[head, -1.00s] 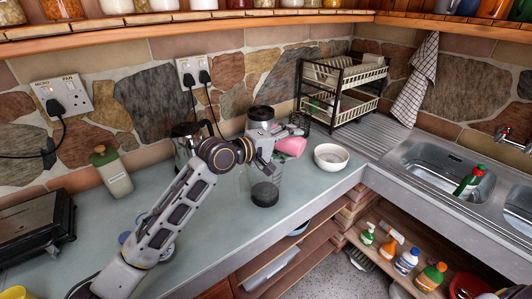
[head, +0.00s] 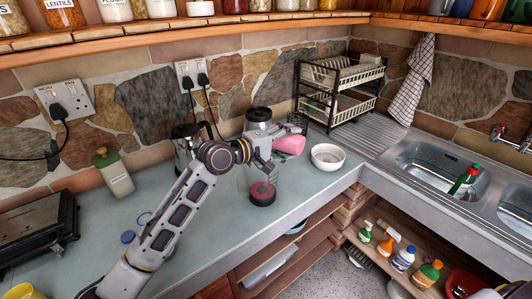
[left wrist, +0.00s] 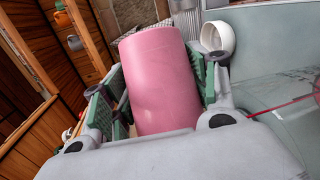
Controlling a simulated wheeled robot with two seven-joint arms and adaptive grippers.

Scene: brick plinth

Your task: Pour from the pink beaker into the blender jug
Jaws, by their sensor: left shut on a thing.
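The pink beaker (head: 288,145) lies tilted nearly on its side above the counter, at the upper right of the blender jug. My left gripper (head: 280,141) is shut on it. In the left wrist view the beaker (left wrist: 155,80) sits between the green finger pads of the gripper (left wrist: 155,95); its mouth is hidden. The clear blender jug (head: 246,180) stands upright on the counter below the gripper, with red contents (head: 262,188) low in it above its dark base. A thin red line (left wrist: 290,103) crosses clear material, apparently the jug, in the left wrist view. My right gripper is out of view.
A white bowl (head: 329,157) stands right of the jug, near the counter edge. A kettle (head: 187,145) is behind my arm. A dish rack (head: 340,90) and sink (head: 435,165) lie to the right. A green-capped bottle (head: 113,173) stands left.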

